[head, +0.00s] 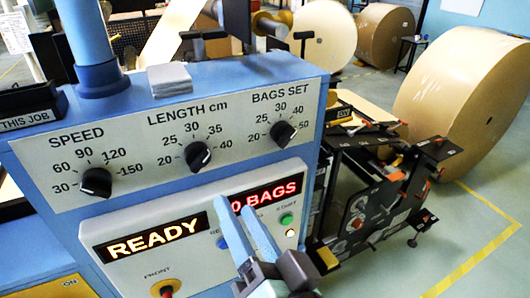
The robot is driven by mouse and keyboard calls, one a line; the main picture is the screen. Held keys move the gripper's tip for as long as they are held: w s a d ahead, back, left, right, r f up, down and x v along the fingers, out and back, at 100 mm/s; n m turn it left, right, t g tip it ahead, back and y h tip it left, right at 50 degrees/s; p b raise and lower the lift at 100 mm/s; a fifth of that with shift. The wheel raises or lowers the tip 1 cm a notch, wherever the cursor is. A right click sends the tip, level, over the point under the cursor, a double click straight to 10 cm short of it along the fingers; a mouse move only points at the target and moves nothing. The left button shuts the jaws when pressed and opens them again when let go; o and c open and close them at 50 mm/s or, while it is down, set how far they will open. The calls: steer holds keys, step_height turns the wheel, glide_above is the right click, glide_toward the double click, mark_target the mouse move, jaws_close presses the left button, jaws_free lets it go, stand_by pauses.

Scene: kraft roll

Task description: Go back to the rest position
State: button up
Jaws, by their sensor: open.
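My gripper (234,200) reaches up from the bottom of the head view. Its two blue fingers are open, with a narrow gap and nothing between them. In the picture the fingers overlap the white lower panel (130,222) of the blue machine. They partly hide the blue button (222,243) and the left part of the red display (275,192), which shows "0 BAGS". I cannot tell whether the fingers touch the panel. Above are the speed knob (96,183), the length knob (198,156) and the bags set knob (283,132).
The left display (153,240) reads "READY". A green button (286,219) and an orange-red button (166,289) show on the panel. To the right stand black machinery (375,180) and a large kraft roll (465,95). Floor (480,265) is clear at the lower right.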

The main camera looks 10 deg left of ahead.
steer(key=w+d+r+n+t+h, duration=0.1)
steer(key=w+d+r+t+h, duration=0.15)
steer(key=r, duration=0.45)
steer(key=w+d+r+n+t+h, duration=0.1)
steer(key=w+d+r+t+h, duration=0.1)
steer(key=r+t, duration=0.35)
steer(key=s+d+r+t+h, duration=0.1)
steer(key=s+r+t+h, duration=0.1)
steer(key=r, duration=0.6)
steer(key=s+d+r+t+h+b, duration=0.1)
steer(key=s+r+t+h, duration=0.1)
steer(key=r, duration=0.7)
steer(key=shift+s+d+h, duration=0.4)
steer(key=shift+s+h, duration=0.35)
steer(key=shift+s, duration=0.35)
